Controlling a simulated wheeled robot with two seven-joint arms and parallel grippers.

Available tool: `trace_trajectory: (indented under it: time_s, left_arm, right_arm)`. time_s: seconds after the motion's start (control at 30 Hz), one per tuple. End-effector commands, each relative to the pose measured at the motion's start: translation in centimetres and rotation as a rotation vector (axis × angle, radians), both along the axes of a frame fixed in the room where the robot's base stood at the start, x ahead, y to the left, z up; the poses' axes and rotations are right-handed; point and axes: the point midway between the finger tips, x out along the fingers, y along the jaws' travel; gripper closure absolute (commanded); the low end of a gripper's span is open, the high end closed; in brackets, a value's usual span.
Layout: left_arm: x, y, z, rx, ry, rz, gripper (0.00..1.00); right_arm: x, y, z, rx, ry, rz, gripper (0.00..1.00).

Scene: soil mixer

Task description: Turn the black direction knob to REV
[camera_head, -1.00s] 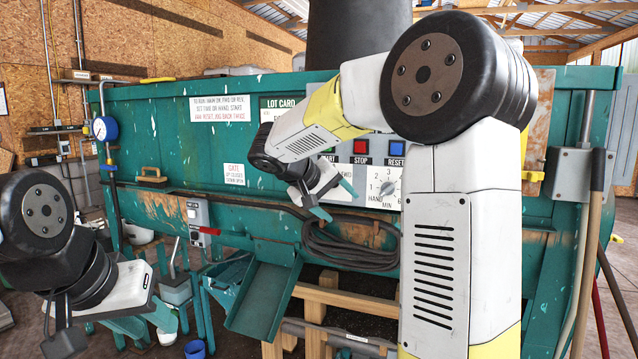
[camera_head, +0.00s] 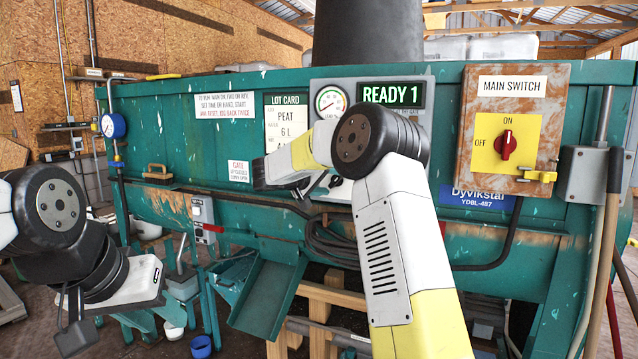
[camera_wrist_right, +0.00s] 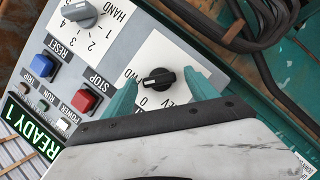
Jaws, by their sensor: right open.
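The black direction knob (camera_wrist_right: 157,79) sits on a white plate lettered FWD, 0 and partly hidden REV in the right wrist view. Its bar lies nearly level in that picture, with a pale mark at its left end near FWD and 0; which one it points at I cannot tell. My right gripper (camera_wrist_right: 162,78) is open, with one teal fingertip to each side of the knob; contact is not clear. In the head view, my right arm hides much of the panel. My left gripper (camera_head: 75,328) is at the lower left, away from the machine panel; its fingers are unclear.
Close to the knob are the red STOP button (camera_wrist_right: 84,101), the blue RESET button (camera_wrist_right: 43,66) and the grey timer knob (camera_wrist_right: 79,13). A black hose (camera_wrist_right: 262,25) hangs beside the panel. The main switch (camera_head: 506,145) is to the right; a chute (camera_head: 262,298) is below.

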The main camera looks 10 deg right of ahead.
Motion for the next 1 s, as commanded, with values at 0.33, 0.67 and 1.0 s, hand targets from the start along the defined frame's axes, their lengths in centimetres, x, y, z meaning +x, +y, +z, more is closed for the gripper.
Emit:
trace_trajectory:
  time_s: [0.33,0.67,1.0]
  left_arm:
    - [0.0,0.0,0.0,0.0,0.0,0.0,0.64]
    - [0.0,0.0,0.0,0.0,0.0,0.0,0.64]
    - [0.0,0.0,0.0,0.0,0.0,0.0,0.64]
  right_arm:
    - [0.32,-0.42,-0.12,0.0,0.0,0.0,0.33]
    - [0.31,-0.41,-0.13,-0.001,0.001,0.0,0.95]
    - [0.34,-0.3,-0.2,-0.05,0.034,0.001,0.95]
